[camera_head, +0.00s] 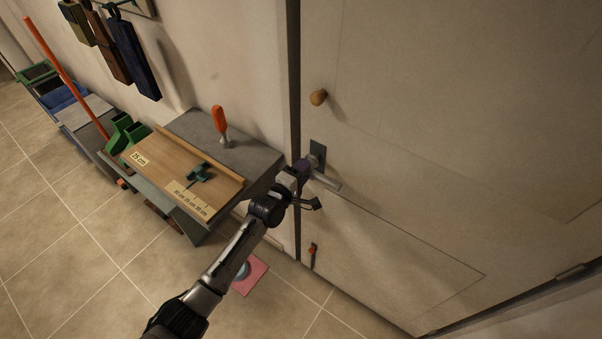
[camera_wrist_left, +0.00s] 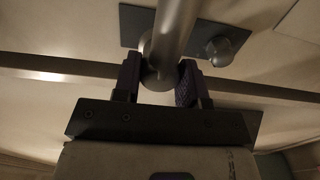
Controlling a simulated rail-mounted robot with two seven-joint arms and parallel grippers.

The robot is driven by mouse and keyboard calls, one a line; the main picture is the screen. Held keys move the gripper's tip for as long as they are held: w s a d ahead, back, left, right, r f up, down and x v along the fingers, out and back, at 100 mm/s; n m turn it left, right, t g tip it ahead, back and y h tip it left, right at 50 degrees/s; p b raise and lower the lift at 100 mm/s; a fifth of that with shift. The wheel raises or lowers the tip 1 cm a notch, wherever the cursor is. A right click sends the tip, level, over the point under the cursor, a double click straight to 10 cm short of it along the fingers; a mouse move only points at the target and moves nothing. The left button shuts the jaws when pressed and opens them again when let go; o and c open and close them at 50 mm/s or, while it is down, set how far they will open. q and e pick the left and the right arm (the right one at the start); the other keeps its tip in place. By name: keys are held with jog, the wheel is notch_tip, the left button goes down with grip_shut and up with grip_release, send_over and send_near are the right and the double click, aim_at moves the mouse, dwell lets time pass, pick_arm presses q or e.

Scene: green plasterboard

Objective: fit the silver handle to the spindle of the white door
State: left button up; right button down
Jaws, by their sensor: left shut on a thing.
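The white door (camera_head: 400,150) fills the right of the head view, with a dark plate (camera_head: 318,150) near its left edge. My left gripper (camera_head: 304,168) is at the plate, shut on the silver handle (camera_head: 326,183). In the left wrist view the fingers (camera_wrist_left: 160,78) close on the handle's round neck, and its bar (camera_wrist_left: 174,35) runs up the picture. The dark plate (camera_wrist_left: 135,22) lies behind the handle, with a short round metal stub (camera_wrist_left: 220,50) to the right. The handle hides the spindle, so I cannot tell whether they are engaged. My right gripper is out of view.
A wooden knob (camera_head: 318,97) sits higher on the door, and a small red-and-dark fitting (camera_head: 312,252) lower. Left of the door, a grey-topped bench (camera_head: 255,157) carries a wooden board (camera_head: 165,165) and an orange-handled tool (camera_head: 219,122). A pink mat (camera_head: 251,279) lies on the tiled floor.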

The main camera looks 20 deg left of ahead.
pick_arm(q)
jog(key=shift+w+d, duration=0.15)
jog(key=shift+w, duration=0.25)
jog(key=shift+b+x, duration=0.8)
jog(key=o, duration=1)
jog(key=shift+w, duration=0.1)
jog(key=shift+o, duration=0.2)
jog(key=shift+s, duration=0.35)
jog(key=p+v, duration=0.2)
jog(key=v, duration=1.1)
